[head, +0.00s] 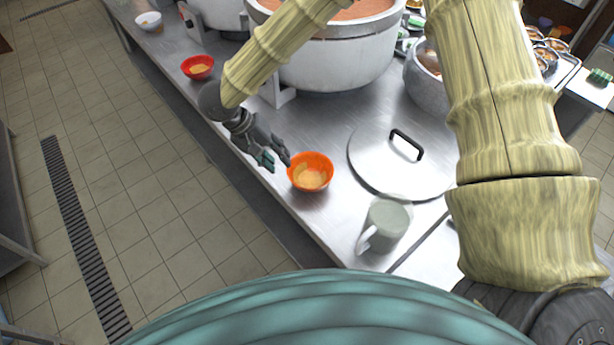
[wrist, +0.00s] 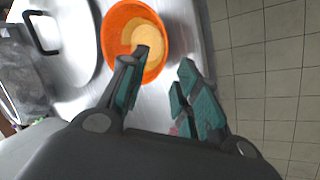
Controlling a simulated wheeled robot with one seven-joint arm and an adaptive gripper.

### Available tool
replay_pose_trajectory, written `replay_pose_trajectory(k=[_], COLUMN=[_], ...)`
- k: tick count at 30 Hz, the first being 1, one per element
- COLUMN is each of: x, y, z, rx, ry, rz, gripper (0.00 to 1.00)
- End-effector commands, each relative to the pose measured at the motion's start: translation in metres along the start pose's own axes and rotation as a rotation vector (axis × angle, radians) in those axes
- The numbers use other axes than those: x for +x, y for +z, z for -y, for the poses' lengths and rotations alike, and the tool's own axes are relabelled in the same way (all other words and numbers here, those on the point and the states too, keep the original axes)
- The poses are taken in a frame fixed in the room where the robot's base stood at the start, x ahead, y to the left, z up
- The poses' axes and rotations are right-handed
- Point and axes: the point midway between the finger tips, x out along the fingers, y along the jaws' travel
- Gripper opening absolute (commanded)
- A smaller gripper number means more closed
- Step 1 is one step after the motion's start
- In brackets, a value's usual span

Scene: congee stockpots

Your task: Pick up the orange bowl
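The orange bowl (head: 311,172) holds a yellowish food and stands upright on the metal counter near its front edge. My gripper (head: 276,160) is just to the left of the bowl in the head view, with its fingers apart. In the wrist view my gripper (wrist: 166,80) is open and empty. Its left finger overlaps the orange bowl (wrist: 112,38), and its right finger is off the bowl's right side. I cannot tell whether the left finger touches the rim or is above it.
A grey-green mug (head: 388,222) and a flat lid (head: 378,172) with a black handle are right of the bowl. A large pot (head: 340,58) stands behind. A red bowl (head: 198,66) is farther along the counter (head: 260,205). Tiled floor lies left.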

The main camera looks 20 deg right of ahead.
Motion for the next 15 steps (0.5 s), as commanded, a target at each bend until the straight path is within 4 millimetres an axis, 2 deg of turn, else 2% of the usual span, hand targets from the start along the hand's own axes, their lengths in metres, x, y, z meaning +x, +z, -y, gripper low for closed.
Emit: replay_pose_trajectory(k=[3,11,15], x=[0.015,0.028,0.043], y=[0.0,0.0,-0.001], z=[-0.001,0.001,0.003], rx=[0.001,-0.001,-0.002], ry=[0.001,0.0,0.001], rz=[0.002,0.0,0.0], gripper=[0.32,0.32,0.32])
